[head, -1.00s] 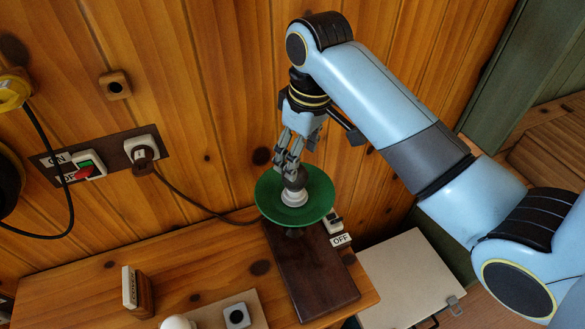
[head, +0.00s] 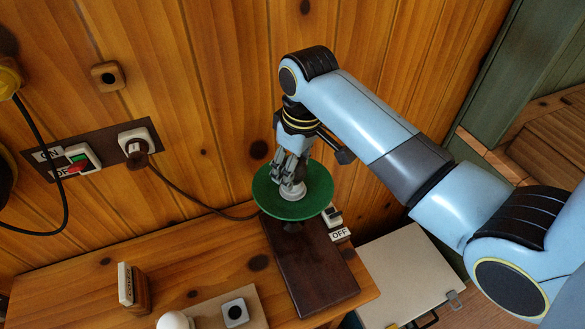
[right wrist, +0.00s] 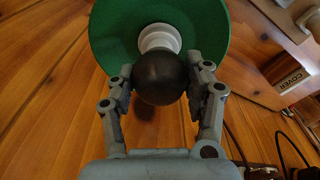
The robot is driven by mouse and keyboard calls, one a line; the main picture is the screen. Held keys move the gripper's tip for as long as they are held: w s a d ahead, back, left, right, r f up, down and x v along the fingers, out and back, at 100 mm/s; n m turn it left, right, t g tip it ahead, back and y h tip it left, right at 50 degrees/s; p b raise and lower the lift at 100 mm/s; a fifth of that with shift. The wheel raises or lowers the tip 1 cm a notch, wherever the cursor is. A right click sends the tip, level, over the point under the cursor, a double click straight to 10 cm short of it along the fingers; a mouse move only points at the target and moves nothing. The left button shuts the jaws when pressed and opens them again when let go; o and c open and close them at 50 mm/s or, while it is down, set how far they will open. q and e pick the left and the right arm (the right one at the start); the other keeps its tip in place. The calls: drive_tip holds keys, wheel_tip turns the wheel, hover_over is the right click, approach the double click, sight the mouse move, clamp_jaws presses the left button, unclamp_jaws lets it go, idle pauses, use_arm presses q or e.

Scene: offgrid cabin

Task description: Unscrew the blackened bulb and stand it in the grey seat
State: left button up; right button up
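The blackened bulb (right wrist: 160,78) is a dark round globe on a white collar (right wrist: 159,38), in the middle of a green dish-shaped shade (right wrist: 108,37). In the head view the green shade (head: 268,204) and white collar (head: 293,191) show, but the fingers mostly hide the globe. My right gripper (right wrist: 160,85) reaches down into the shade, its fingers closed in against both sides of the globe. It also shows in the head view (head: 289,172). A small grey square seat with a dark hole (head: 235,313) sits on a pale board on the bench. My left gripper is not in view.
A white bulb (head: 174,321) stands beside the grey seat. A wooden block marked COVER (head: 134,288) stands to the left. A plug cord (head: 185,193) runs along the wall. A pale box (head: 405,275) stands right of the bench.

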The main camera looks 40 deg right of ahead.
drive_tip(key=shift+r+n+p, duration=0.1)
drive_tip(key=shift+n+p, duration=0.45)
drive_tip(key=shift+n, duration=0.55)
drive_tip(key=n, duration=0.4)
drive_tip(key=shift+y, duration=0.3)
drive_tip(key=shift+n+g, duration=0.3)
drive_tip(key=shift+n, duration=0.4)
drive_tip(key=n, duration=0.4)
drive_tip(key=shift+n, duration=0.3)
drive_tip(key=shift+g, duration=0.3)
